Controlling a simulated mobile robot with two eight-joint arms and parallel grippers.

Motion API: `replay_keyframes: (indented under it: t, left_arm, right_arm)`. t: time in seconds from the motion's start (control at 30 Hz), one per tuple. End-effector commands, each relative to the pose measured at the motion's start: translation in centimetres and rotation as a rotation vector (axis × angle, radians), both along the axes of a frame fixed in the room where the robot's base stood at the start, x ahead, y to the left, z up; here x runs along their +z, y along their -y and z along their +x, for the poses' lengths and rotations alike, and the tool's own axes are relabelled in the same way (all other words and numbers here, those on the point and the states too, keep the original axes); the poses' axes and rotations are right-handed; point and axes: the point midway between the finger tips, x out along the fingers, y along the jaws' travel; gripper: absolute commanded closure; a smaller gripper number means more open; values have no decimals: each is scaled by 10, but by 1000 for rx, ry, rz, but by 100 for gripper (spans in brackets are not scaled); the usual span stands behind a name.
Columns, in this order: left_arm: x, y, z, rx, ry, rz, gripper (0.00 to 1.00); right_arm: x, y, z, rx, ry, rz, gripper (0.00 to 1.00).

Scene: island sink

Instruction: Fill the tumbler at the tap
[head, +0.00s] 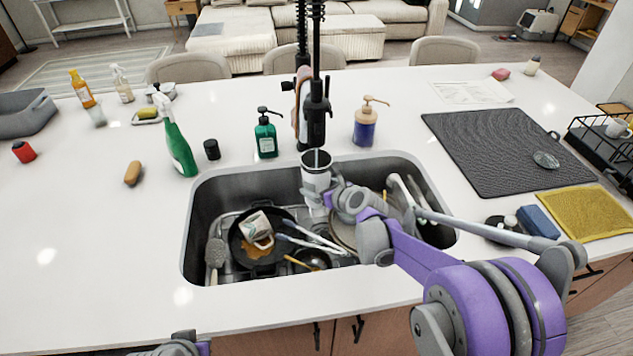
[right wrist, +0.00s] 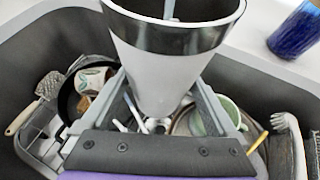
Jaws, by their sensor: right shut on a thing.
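The tumbler (head: 316,178) is white with a black rim and stands about upright above the sink, under the black tap (head: 317,120). My right gripper (head: 318,196) is shut around the tumbler's lower body. In the right wrist view the tumbler (right wrist: 165,72) fills the space between the fingers, its mouth open at the top. A thin pale stream runs down from the tap into the mouth. The level inside is hidden. Only a small part of my left arm shows at the bottom edge of the head view, and its gripper is not visible.
The sink (head: 205,200) below holds a pan (head: 240,250), a stained mug (head: 256,229), cutlery and a brush (head: 215,254). A green soap bottle (head: 265,136) and an amber-blue pump bottle (head: 365,126) stand behind it. A dark drying mat (head: 480,150) lies right. The left counter front is clear.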

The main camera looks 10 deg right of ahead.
Motion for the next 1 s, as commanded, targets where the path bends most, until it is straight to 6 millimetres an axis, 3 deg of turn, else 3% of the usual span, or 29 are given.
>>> replay_keyframes:
  t: [0.4,1.0]
  left_arm:
    - [-1,0,0,0,0,0,100]
    - [-8,0,-3,0,-5,0,100]
  right_arm:
    - [0,2,-3,-1,0,0,84]
    - [0,39,-56,-2,0,0,84]
